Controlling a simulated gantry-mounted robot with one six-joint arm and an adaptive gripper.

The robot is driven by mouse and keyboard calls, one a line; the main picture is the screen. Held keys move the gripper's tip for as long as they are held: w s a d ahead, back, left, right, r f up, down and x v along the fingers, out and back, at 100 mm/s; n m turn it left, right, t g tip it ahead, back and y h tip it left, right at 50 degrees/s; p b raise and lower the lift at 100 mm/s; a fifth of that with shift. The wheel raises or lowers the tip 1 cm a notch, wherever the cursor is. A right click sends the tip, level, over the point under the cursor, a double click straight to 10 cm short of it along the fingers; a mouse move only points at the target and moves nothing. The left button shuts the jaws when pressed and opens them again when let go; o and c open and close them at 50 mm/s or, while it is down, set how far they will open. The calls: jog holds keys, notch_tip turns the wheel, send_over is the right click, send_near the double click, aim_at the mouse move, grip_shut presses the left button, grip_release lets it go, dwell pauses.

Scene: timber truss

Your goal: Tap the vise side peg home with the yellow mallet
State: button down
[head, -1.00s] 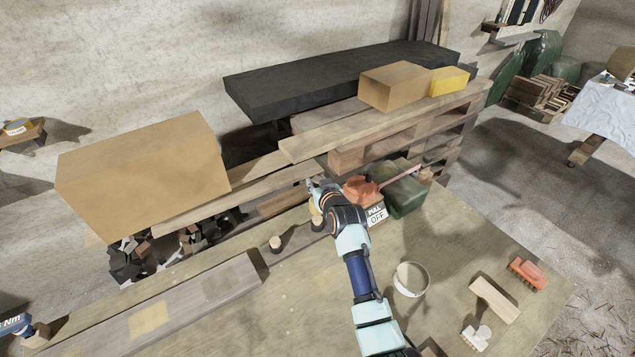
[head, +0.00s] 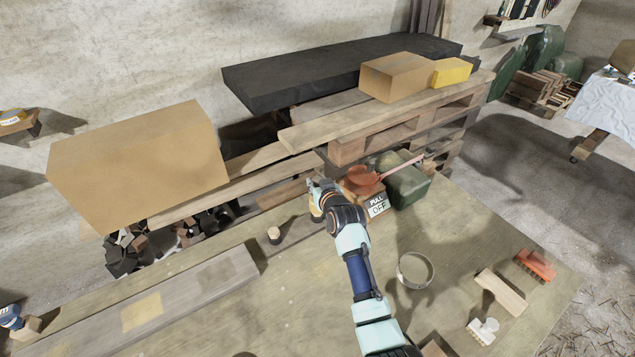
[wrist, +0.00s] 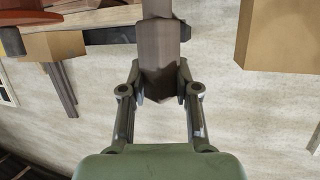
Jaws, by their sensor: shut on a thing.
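My gripper (head: 322,190) is over the far edge of the workbench in the head view. In the wrist view my gripper (wrist: 161,82) is shut on a grey-brown, handle-like piece (wrist: 158,58), which extends toward the top of the picture. A small yellowish part (head: 315,212), which looks like the mallet head, shows just below and left of the gripper in the head view. The peg nearer the red tool is hidden at or under this part; contact cannot be told. Another round light peg (head: 274,234) stands upright to the left, clear of the gripper.
A red tool (head: 365,179) with a long handle, a PULL OFF sign (head: 377,205) and a green canister (head: 407,186) stand close right of the gripper. A grey beam (head: 190,300) lies left. A round tub (head: 415,270), wood block (head: 500,293) and red brush (head: 535,264) lie right.

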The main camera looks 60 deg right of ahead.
jog(key=shift+r+p, duration=1.35)
jog(key=shift+r, duration=0.45)
notch_tip(320, 180, up, 5)
jog(key=p, duration=0.4)
jog(key=shift+r, duration=0.1)
